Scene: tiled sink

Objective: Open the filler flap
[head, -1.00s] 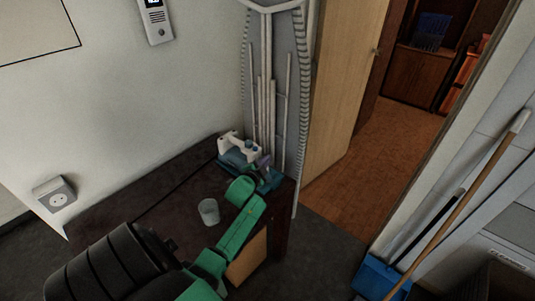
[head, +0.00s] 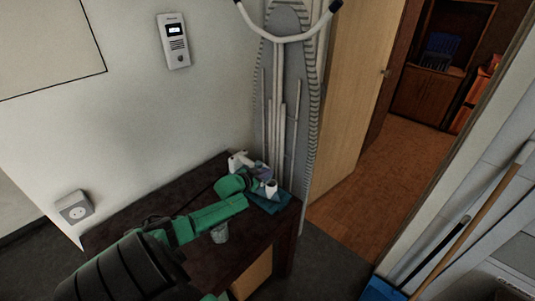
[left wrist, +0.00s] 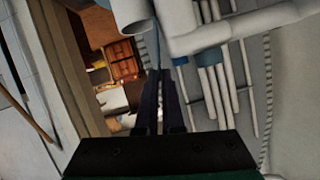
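A small white and teal appliance, which looks like a steam iron (head: 240,160), stands at the back right corner of the dark table, partly hidden by my arm. A filler flap cannot be made out on it. My left gripper (head: 262,171) is beside the appliance, its purple-grey fingers small in the head view. In the left wrist view the dark fingers (left wrist: 161,78) lie side by side, with no object visible between them. A white cylinder (head: 271,187) shows just right of my gripper. My right gripper is out of view.
The dark table (head: 128,208) holds a clear glass (head: 219,233) close to my left forearm. A grey ironing board (head: 288,100) with white tubes stands behind the table. A wall socket (head: 75,208) is at left, and a doorway opens at right.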

